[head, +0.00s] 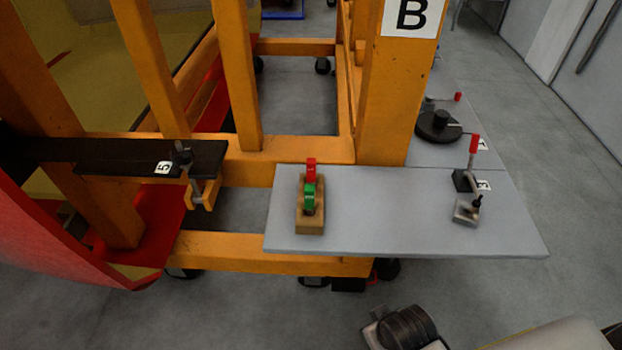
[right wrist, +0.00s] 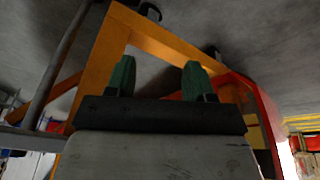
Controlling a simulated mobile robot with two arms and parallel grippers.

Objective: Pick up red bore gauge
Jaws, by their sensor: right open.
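The red bore gauge (head: 311,169) stands upright in the far end of a small wooden block (head: 310,224) on a grey table in the head view. A green gauge (head: 309,198) stands in the same block just in front of it and hides its lower part. My right gripper (right wrist: 158,76) shows in the right wrist view with its two green fingers apart and nothing between them. The red gauge is not seen in that view. My left gripper is in neither view.
The grey table (head: 385,235) is clear between the block and a metal clamp stand (head: 466,211) at right. A red-handled fixture (head: 473,150) and a black round base (head: 438,125) stand farther back. An orange post (head: 395,90) marked B rises behind the table.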

